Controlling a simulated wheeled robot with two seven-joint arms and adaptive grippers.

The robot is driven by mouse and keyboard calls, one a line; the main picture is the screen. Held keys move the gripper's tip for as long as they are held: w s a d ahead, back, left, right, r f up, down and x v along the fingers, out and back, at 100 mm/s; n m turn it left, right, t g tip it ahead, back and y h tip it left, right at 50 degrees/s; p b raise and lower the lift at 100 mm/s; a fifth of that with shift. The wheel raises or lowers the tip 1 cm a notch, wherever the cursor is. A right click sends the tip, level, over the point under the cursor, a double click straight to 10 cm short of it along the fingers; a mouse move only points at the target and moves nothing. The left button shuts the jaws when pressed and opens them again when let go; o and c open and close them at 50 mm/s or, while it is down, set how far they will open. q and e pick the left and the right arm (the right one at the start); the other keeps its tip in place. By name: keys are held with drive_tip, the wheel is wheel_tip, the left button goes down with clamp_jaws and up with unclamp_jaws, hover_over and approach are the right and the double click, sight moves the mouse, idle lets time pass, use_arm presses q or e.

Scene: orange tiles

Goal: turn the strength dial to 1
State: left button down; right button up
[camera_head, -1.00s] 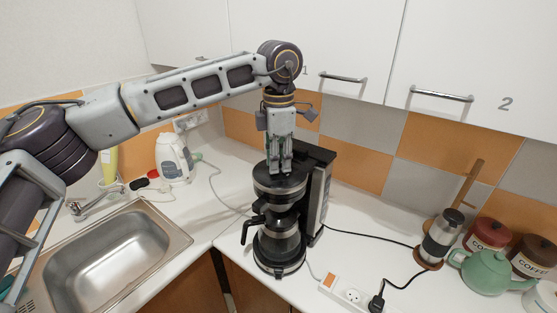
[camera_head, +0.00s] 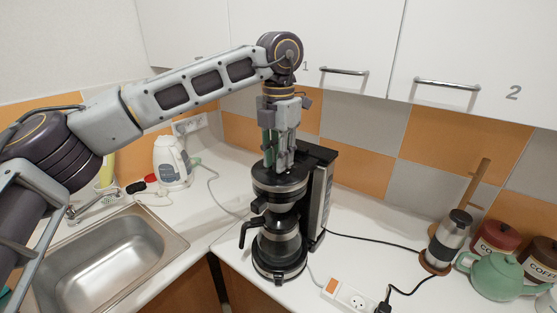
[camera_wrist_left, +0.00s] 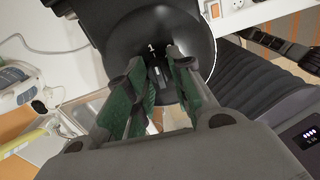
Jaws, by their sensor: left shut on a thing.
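The black coffee maker (camera_head: 290,195) stands on the white counter with its glass jug (camera_head: 279,240) inside. My left gripper (camera_head: 279,172) points straight down onto the round top of the machine. In the left wrist view the strength dial (camera_wrist_left: 158,72) is a small dark knob on the black round lid (camera_wrist_left: 150,30), with a white "1" beside it. The fingertips of my left gripper (camera_wrist_left: 160,82) are shut on the dial from both sides and partly hide it. My right gripper is not in view.
A steel sink (camera_head: 115,262) lies left of the machine, with a white kettle (camera_head: 172,163) behind. A power strip (camera_head: 347,297) and cables lie at the front right. Cupboards hang above.

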use_arm(q)
drive_tip(key=shift+n, duration=0.4)
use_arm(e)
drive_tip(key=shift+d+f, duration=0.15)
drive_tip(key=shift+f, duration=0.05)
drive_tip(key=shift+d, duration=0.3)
use_arm(q)
drive_tip(key=c, duration=1.2)
unclamp_jaws()
drive_tip(key=shift+r, duration=6)
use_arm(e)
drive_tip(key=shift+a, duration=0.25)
use_arm(q)
wheel_tip(320, 180, up, 9)
drive_tip(key=p, duration=0.9)
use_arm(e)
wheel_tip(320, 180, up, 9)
use_arm(q)
drive_tip(key=shift+r+p, duration=0.45)
drive_tip(key=shift+r, duration=0.1)
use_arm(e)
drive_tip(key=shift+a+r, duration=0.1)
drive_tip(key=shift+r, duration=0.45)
